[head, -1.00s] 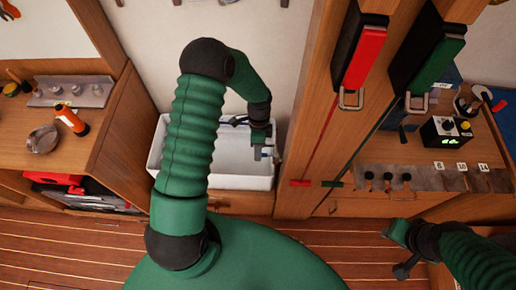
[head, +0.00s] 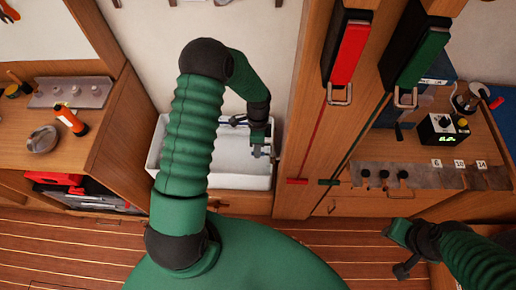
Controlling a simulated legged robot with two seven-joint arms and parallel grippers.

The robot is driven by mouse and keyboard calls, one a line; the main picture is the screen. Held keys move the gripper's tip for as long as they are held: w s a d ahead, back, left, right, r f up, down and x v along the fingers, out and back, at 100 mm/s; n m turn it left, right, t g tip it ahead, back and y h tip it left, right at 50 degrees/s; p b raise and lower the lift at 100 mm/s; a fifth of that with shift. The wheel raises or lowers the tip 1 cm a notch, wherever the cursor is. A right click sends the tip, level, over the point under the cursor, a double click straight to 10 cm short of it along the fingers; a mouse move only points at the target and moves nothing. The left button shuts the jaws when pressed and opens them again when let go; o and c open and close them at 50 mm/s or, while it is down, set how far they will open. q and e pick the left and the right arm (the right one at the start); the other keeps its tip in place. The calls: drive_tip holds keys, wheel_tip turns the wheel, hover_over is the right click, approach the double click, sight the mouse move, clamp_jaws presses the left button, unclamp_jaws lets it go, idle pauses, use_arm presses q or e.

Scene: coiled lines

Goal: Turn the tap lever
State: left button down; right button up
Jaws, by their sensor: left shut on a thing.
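The tap (head: 236,121) is a small dark and metal fitting at the back of a white sink (head: 225,181). My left gripper (head: 262,151) reaches over the sink from above, just to the right of the tap. It is shut on a small grey part that appears to be the tap lever; the jaws and wrist hide most of it. My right gripper (head: 393,234) is at the lower right, away from the sink, and its jaws are too unclear to read.
A wooden post (head: 300,130) with red (head: 353,55) and green (head: 421,58) handles stands close to the right of the sink. The left bench holds an orange torch (head: 71,119) and a grey coil (head: 43,139). A black box with a green display (head: 442,130) is on the right bench.

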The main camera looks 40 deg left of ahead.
use_arm(q)
drive_tip(key=shift+a, duration=0.15)
idle(0.7)
drive_tip(key=shift+s+d+r+n+p, duration=0.15)
drive_tip(key=shift+s+n+p, duration=0.2)
drive_tip(key=shift+n, duration=0.2)
drive_tip(key=shift+s+d+r+n+p, duration=0.1)
drive_tip(key=shift+s+d+n+p, duration=0.1)
drive_tip(key=shift+n+p, duration=0.25)
drive_tip(key=n, duration=0.2)
drive_tip(key=shift+s+d+f+n+t+h, duration=0.25)
drive_tip(key=shift+s+d+n+t+h, duration=0.1)
drive_tip(key=shift+d+n+t+h, duration=0.05)
drive_tip(key=c, duration=1.4)
unclamp_jaws()
